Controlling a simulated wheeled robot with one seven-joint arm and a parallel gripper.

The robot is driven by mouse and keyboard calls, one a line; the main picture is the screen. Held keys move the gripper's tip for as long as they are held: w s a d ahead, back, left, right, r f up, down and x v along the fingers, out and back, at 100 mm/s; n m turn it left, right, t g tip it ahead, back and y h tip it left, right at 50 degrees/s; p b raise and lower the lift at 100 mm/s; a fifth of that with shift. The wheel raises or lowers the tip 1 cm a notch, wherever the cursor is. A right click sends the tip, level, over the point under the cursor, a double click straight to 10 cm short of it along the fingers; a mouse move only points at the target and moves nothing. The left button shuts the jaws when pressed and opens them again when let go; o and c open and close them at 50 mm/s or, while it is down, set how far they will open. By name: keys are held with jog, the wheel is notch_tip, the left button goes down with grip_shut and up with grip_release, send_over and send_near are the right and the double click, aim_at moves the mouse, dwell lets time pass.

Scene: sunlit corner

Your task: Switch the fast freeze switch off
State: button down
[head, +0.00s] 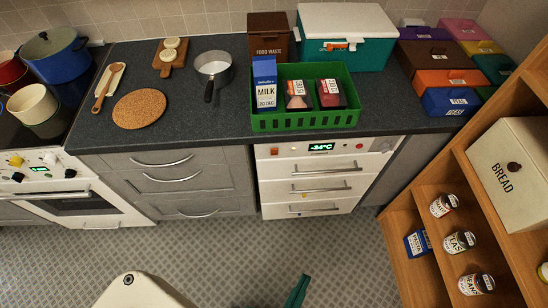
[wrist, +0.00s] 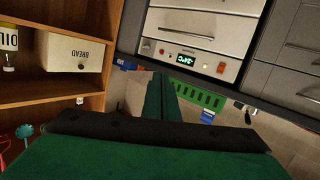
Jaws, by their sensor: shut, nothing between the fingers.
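The white freezer (head: 312,180) stands under the counter, its lit display (head: 322,147) reading about -24°C. Its front panel has a small orange-red switch (head: 274,150) left of the display, and a knob and red spot at the right. In the wrist view the picture is upside down: the display (wrist: 186,59) is lit and the orange switch (wrist: 221,67) shows to its right. Labels are too small to read, so I cannot tell which control is fast freeze. My gripper (head: 303,280) has green fingers, shut and empty, apart from the panel; they also show in the wrist view (wrist: 161,80).
A green crate (head: 305,123) with milk and two packs stands on the counter above the freezer. A wooden shelf (head: 400,242) with jars and a bread box (head: 512,175) is at the right. An oven (head: 70,205) is at the left. The floor before the freezer is clear.

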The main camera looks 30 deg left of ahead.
aim_at(273, 151)
jog(key=w+a+f+n+y, duration=0.3)
jog(key=w+a+n+y, duration=0.2)
jog(key=w+a+n, duration=0.4)
jog(key=w+a+f+n+y, duration=0.4)
jog(key=w+a+n, duration=0.6)
jog(key=n, duration=0.4)
jog(key=shift+w+y, duration=0.25)
jog(key=shift+y, duration=0.65)
jog(key=x, duration=1.4)
